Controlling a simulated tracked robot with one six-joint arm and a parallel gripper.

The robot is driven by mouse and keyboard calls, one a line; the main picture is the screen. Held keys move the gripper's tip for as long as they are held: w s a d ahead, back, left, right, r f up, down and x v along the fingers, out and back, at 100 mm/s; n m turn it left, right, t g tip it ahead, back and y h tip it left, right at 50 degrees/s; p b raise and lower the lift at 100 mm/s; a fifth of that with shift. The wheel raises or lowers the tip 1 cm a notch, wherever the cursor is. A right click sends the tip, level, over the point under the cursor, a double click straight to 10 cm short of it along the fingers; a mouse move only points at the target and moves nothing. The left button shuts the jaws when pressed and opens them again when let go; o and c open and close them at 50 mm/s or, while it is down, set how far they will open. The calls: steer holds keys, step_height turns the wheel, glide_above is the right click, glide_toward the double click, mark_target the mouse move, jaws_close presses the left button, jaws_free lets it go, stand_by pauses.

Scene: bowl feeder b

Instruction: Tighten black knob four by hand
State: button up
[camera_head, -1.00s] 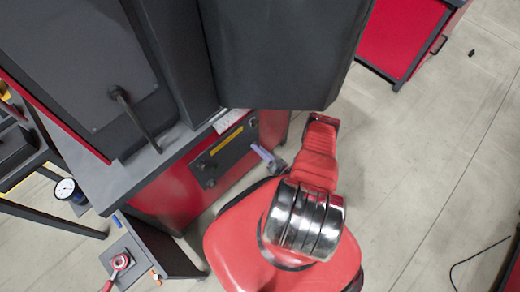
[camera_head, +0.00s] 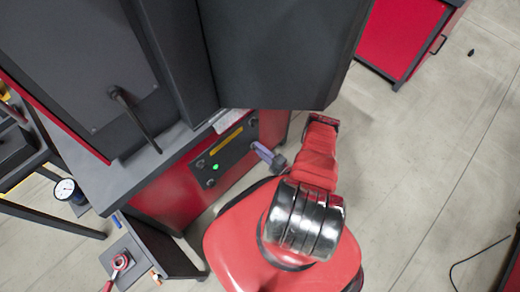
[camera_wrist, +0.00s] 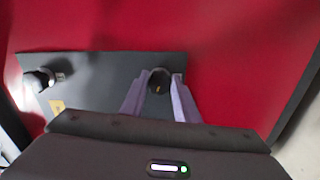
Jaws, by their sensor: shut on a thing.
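A dark panel (camera_head: 222,152) with a yellow label and several black knobs is on the red front of the machine. My gripper (camera_head: 256,147) reaches the panel's right end with its purple fingers. In the wrist view the fingers (camera_wrist: 160,84) are shut on a round black knob (camera_wrist: 158,78), one finger on each side. The knob has a small yellowish mark on its face. Another black knob (camera_wrist: 40,79) stands at the panel's left end in that view. I cannot read any knob numbers.
A green light (camera_head: 215,167) glows on the panel. The grey machine housing (camera_head: 285,55) hangs over the panel. A dial gauge (camera_head: 66,189) and a red-handled tool (camera_head: 120,262) are at lower left. The floor to the right is mostly clear.

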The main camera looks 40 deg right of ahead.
steer(key=shift+d+f, duration=0.1)
steer(key=shift+d, duration=0.05)
steer(key=o, duration=1)
steer(key=shift+o, duration=0.2)
steer(key=shift+s, duration=0.1)
